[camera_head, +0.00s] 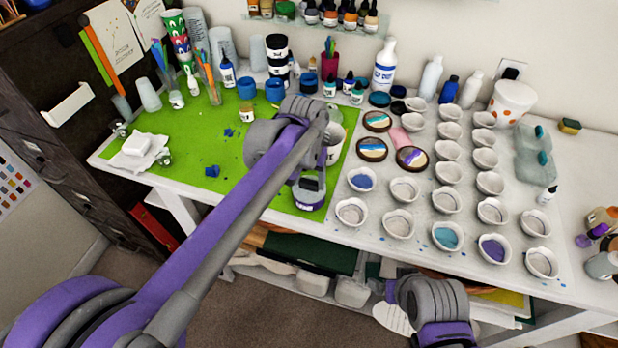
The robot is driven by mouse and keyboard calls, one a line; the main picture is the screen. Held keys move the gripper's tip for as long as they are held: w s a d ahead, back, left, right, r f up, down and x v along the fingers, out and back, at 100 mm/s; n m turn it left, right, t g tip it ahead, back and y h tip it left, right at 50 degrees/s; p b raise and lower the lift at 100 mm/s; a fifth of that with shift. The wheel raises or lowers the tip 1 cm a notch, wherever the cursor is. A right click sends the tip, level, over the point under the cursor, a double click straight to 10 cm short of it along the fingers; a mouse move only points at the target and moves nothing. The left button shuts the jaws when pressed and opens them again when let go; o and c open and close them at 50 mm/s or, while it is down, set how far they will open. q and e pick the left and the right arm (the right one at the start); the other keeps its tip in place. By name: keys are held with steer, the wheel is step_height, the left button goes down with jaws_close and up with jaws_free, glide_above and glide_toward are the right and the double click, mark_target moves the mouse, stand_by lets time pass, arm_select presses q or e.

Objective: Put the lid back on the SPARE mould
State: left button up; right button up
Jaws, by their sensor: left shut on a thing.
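My left gripper (309,190) is over the front right part of the green mat, its arm crossing from the lower left. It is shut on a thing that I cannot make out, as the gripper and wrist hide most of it. Several small white cup-like moulds (447,201) stand in rows on the right half of the table. Some hold colour: blue (361,180), teal (447,237) and purple (493,249). I cannot read any SPARE marking or pick out a lid for certain. My right arm shows low at the bottom right, but its gripper is not visible.
Round painted discs (371,149) lie between mat and moulds. Bottles (384,66) and a speckled pot (511,102) stand behind. The mat's left front is mostly clear.

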stand_by(0.4)
arm_select(q)
steer(key=o, duration=1.4)
steer(key=shift+o, duration=0.3)
steer(key=shift+r, duration=0.1)
arm_select(e)
steer(key=shift+r, duration=0.15)
arm_select(q)
steer(key=shift+r+p, duration=2)
steer(key=shift+r, duration=1.45)
arm_select(e)
steer(key=r, duration=0.1)
steer(key=w+r, duration=0.1)
steer(key=r, duration=0.1)
steer(key=w+r, duration=0.1)
steer(key=r, duration=0.1)
steer(key=shift+s, duration=0.1)
arm_select(q)
jaws_close()
